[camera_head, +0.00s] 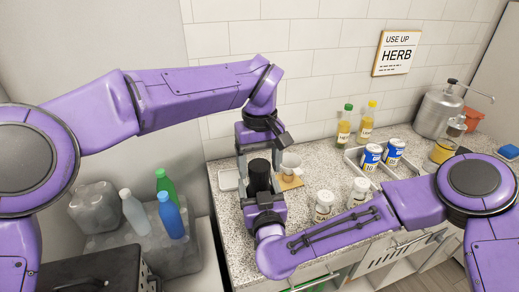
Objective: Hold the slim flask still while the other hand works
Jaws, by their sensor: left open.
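A dark upright cylinder (259,176), which looks like the slim flask, stands at the left part of the speckled counter. My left gripper (257,150) points down from above at the cylinder; it is open, and its fingers are partly hidden around the cylinder's top. My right gripper (262,198) is low in front of the cylinder, and its wrist covers the cylinder's lower part. I cannot tell whether the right fingers touch it or how far apart they are.
A mug (290,164) on a brown coaster stands close on the right. Two white-lidded jars (323,205) are near my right forearm. Several bottles (171,214) stand left of the counter.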

